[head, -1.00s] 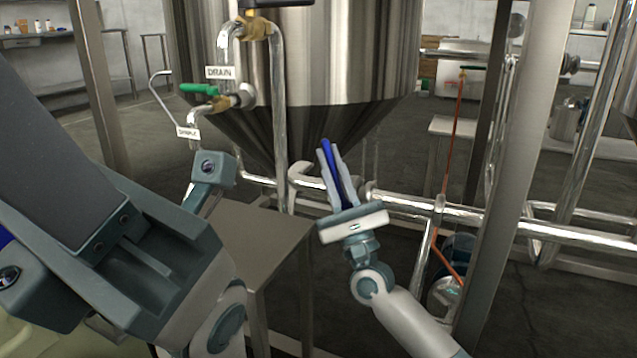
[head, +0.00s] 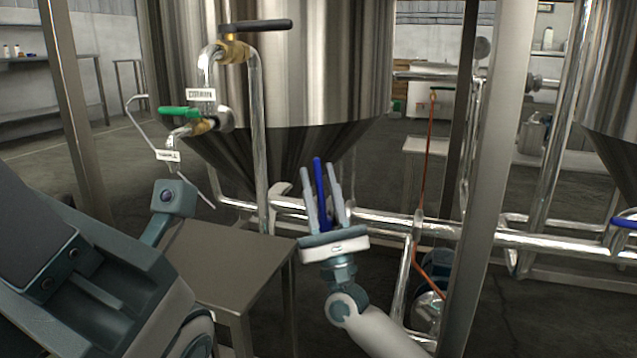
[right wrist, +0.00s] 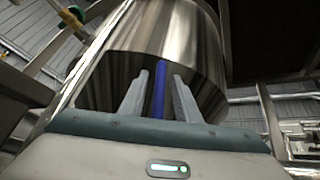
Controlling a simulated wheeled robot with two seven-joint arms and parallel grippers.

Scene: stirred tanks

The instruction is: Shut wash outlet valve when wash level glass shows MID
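A blue valve lever (head: 319,185) stands upright at the pipe run below the large steel tank (head: 270,75). My right gripper (head: 322,190) is around the lever from the front, with one finger on each side. In the right wrist view the lever (right wrist: 159,92) lies between my two fingers, with gaps beside it, so the gripper looks open. My left arm (head: 110,290) fills the lower left, and its gripper fingers do not show. No level glass with a readable MID mark shows.
A green-handled valve (head: 185,112) and a black-handled valve (head: 255,26) sit on the tank's left side. A steel table (head: 225,265) stands below. An upright post (head: 485,170) rises right of my right arm. Another blue handle (head: 625,222) shows at the right edge.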

